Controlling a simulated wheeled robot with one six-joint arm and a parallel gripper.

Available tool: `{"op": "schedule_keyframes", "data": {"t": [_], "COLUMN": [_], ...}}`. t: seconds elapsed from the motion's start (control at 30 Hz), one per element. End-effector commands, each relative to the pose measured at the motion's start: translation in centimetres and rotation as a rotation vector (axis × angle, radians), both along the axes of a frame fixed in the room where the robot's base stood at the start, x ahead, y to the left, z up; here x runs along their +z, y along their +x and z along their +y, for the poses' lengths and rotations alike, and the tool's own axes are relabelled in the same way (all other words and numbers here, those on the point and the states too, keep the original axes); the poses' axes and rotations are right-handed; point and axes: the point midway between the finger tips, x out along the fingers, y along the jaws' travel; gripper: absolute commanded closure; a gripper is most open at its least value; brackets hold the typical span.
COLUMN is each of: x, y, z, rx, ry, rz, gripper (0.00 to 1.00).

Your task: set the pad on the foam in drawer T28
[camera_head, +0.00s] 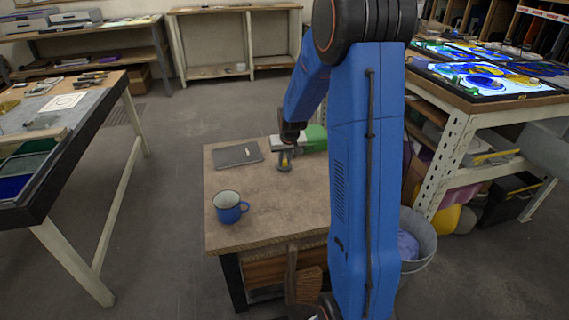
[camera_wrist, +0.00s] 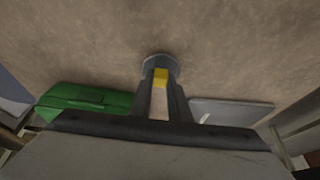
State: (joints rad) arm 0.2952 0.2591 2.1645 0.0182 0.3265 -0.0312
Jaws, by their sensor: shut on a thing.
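My gripper (camera_head: 285,158) is over the far part of a wooden table (camera_head: 275,206). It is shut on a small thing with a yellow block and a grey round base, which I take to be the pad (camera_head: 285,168). In the wrist view the yellow block (camera_wrist: 160,77) shows between the fingertips, with the grey disc around their ends. I cannot tell whether its base touches the tabletop. I can make out no label T28, open drawer or foam in either view.
A green case (camera_head: 315,139) lies right of my gripper, and a flat grey slab (camera_head: 238,155) lies left of it. A blue mug (camera_head: 229,208) stands near the table's front left. A bucket (camera_head: 421,245) stands right of the table. The tabletop between mug and gripper is clear.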

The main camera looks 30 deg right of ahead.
Motion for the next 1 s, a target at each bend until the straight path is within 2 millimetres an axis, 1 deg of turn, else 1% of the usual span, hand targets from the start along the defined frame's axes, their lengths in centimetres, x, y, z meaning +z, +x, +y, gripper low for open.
{"op": "schedule_keyframes", "data": {"t": [0.17,0.4,0.5,0.6,0.7,1.0], "x": [2.7,7.0,8.3,9.1,9.6,9.6], "y": [0.1,0.1,0.1,0.1,0.0,0.0], "z": [0.0,0.0,0.0,0.0,0.0,0.0], "rx": [0.000,0.000,0.000,0.000,0.000,0.000], "ry": [-0.002,-0.001,-0.001,-0.001,-0.001,0.000], "rz": [-0.006,-0.005,-0.004,-0.002,-0.002,-0.001], "gripper": [1.00,1.00,1.00,1.00,1.00,1.00]}}
